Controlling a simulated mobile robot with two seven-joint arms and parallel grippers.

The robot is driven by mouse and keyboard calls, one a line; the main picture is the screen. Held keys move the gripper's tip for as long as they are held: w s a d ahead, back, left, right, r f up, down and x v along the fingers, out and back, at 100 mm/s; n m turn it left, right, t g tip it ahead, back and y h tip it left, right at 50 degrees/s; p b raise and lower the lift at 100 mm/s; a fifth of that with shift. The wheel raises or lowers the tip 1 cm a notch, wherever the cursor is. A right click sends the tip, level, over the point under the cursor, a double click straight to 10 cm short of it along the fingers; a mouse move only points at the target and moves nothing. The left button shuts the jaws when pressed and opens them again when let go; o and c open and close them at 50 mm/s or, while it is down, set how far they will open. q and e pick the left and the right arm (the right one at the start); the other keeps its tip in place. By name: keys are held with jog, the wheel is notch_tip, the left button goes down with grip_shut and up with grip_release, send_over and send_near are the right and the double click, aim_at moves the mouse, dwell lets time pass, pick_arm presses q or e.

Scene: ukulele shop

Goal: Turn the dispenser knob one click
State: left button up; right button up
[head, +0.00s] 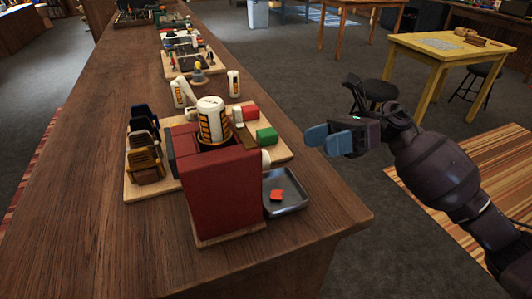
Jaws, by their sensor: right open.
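The dispenser looks to be the dark red box (210,195) on the wooden counter, with a white canister with orange-and-black markings (213,122) upright on top. A small whitish round part (265,158) shows at its right side above the tray; it may be the knob, but it is partly hidden and too small to tell. A grey metal tray (292,204) sits at the dispenser's right foot with a small orange-red piece (277,196) in it. My right gripper (321,140), with blue fingers, is open, empty and apart from the dispenser, to its right beyond the counter edge. My left gripper is out of view.
Dark and brown holders (145,152) stand left of the dispenser on a light board (134,188). Green (266,136) and red blocks (249,112) lie behind it. More boards with tools line the counter farther back. A yellow table (447,62) and stools stand at right. The near-left counter is bare.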

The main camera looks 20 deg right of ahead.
jog(key=shift+n, duration=0.3)
jog(key=a, duration=0.7)
jog(key=s+a+p, duration=0.1)
jog(key=a, duration=0.2)
jog(key=shift+a, duration=0.4)
jog(key=c, duration=0.9)
